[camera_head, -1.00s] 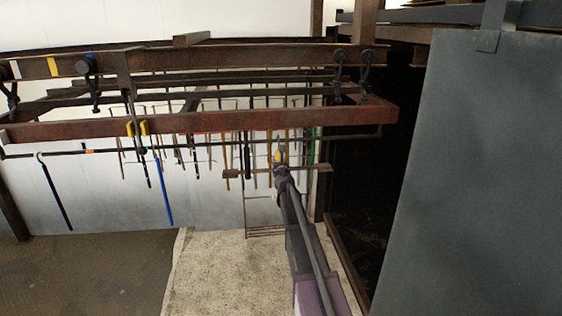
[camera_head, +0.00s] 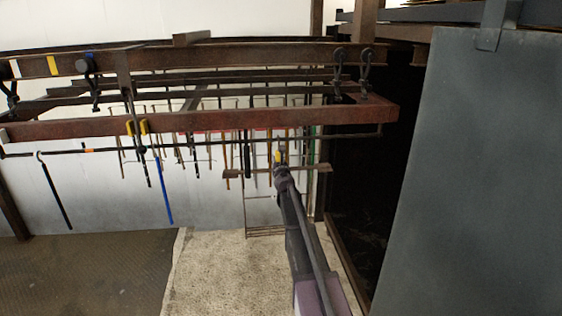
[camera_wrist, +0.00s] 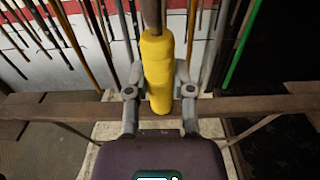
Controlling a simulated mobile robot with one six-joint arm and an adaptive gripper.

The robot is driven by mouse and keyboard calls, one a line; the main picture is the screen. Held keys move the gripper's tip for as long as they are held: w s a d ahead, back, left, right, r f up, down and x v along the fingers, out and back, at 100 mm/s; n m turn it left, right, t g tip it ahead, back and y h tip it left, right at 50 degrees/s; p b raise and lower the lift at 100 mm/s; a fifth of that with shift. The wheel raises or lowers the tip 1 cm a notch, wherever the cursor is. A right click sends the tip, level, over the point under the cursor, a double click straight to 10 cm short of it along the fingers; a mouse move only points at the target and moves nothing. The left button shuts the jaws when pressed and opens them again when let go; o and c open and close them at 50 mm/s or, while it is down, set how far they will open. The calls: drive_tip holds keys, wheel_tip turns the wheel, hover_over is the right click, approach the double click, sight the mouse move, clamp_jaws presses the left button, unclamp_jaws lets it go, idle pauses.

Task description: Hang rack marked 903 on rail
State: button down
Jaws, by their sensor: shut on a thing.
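My gripper (camera_head: 281,168) is shut on a yellow handle (camera_wrist: 158,70) that belongs to a hanging rack. In the wrist view, the grey fingers (camera_wrist: 158,88) press on both sides of the handle, and a brown shaft rises above it. The rack's rusty crossbar (camera_wrist: 60,108) spans that view behind the handle. In the head view, the rack's crossbar (camera_head: 318,169) and thin wire frame (camera_head: 247,213) hang below the rail's level. The thin dark rail (camera_head: 220,144) runs across under a red beam (camera_head: 230,121). No 903 mark is readable. Whether the rack's top touches the rail cannot be told.
A blue rod (camera_head: 162,190) and a black rod (camera_head: 57,197) hang at the left. Several thin tools line the white wall behind. A large grey panel (camera_head: 480,170) stands close on the right. A pale slab (camera_head: 220,270) lies below on the floor.

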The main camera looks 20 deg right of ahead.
drive_tip(key=shift+f, duration=0.1)
drive_tip(key=shift+c, duration=2)
unclamp_jaws()
drive_tip(key=shift+s, duration=0.2)
drive_tip(key=v, duration=1.1)
drive_tip(key=shift+s+a, duration=0.2)
drive_tip(key=shift+s, duration=0.1)
